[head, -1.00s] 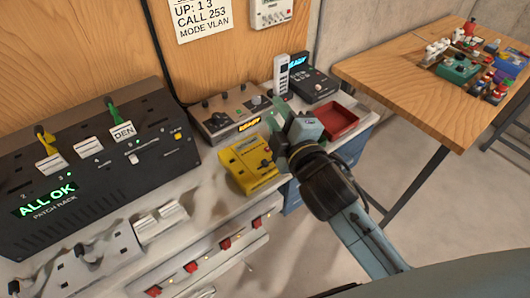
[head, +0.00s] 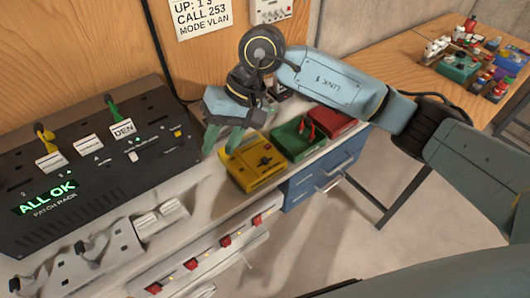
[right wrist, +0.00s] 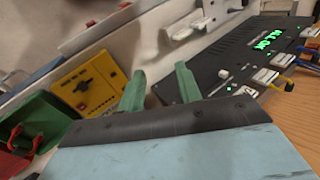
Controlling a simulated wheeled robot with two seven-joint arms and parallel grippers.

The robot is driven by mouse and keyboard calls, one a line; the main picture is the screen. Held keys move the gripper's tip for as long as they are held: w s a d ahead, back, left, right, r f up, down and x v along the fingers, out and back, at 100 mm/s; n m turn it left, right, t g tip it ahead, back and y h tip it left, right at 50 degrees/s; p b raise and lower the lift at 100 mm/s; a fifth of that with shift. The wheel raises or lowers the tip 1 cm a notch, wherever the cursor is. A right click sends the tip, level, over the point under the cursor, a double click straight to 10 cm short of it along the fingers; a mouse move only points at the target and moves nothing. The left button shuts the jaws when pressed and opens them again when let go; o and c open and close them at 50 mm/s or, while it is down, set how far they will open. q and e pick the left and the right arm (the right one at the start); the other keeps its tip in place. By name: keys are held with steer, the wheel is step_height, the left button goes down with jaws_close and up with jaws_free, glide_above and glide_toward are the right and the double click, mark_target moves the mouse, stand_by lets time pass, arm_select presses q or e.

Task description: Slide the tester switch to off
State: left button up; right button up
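My left gripper is not in view.
The black patch rack (head: 90,165) with a green "ALL OK" display stands at left. A green tray (head: 293,138) holding red-handled tools and a red tray (head: 332,122) sit right of the yellow box. Red switches (head: 225,240) line the bench front. A wooden table (head: 405,70) stands at right.

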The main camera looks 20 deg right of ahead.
mark_target(265, 159)
steer(key=w+d+r+n+t+h, duration=0.15)
steer(key=w+d+h, duration=0.35)
steer(key=d, duration=0.5)
steer(key=shift+n+h, duration=0.25)
steer(key=shift+h, duration=0.05)
steer(key=f, duration=0.4)
steer(key=f+p, duration=0.1)
steer(key=f, duration=0.4)
steer(key=f+p, duration=0.1)
steer(key=f, duration=0.3)
steer(key=shift+s+f, duration=0.3)
steer(key=shift+s, duration=0.1)
jaws_close()
